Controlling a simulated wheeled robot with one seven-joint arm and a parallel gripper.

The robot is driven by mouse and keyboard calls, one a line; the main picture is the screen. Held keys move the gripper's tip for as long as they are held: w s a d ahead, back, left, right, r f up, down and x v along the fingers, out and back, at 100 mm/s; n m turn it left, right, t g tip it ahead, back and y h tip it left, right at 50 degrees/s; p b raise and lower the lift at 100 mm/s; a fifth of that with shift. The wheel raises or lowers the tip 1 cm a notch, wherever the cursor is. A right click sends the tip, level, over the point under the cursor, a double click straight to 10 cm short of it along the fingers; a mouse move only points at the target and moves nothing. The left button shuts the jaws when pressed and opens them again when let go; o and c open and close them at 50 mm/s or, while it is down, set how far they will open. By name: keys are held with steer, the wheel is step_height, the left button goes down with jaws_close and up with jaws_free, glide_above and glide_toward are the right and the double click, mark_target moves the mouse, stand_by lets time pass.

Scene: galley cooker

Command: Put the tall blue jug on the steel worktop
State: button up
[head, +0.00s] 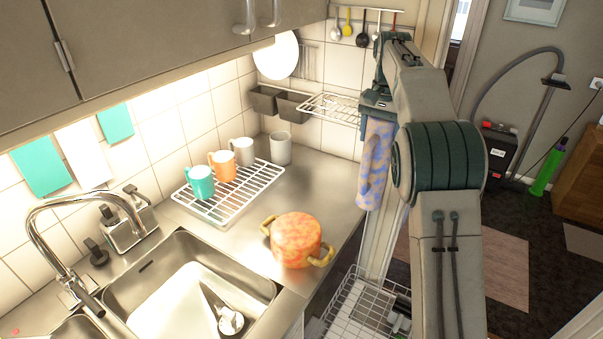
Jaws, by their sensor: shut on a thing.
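The tall blue jug (375,165) has a mottled blue and tan surface. It hangs upright below my gripper (378,108), which is shut on its top. The jug appears in front of the right end of the worktop and the door frame; its base looks clear of any surface. The fingertips are partly hidden by the arm and the jug. The steel worktop (333,185) runs along the tiled wall, with a bare stretch between the rack and its right edge.
An orange pot (296,240) with brass handles stands near the worktop's front edge. A white rack (225,208) holds several mugs. A grey mug (280,148) stands behind it. A sink (160,270) lies front left. An open wire basket (365,300) is below the front edge.

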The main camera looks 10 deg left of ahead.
steer(key=w+a+f+p, duration=0.3)
steer(key=a+f, duration=0.7)
steer(key=shift+f+p, duration=0.15)
steer(key=shift+p, duration=0.25)
steer(key=shift+f, duration=0.1)
steer(key=o, duration=1.4)
steer(key=shift+o, duration=0.2)
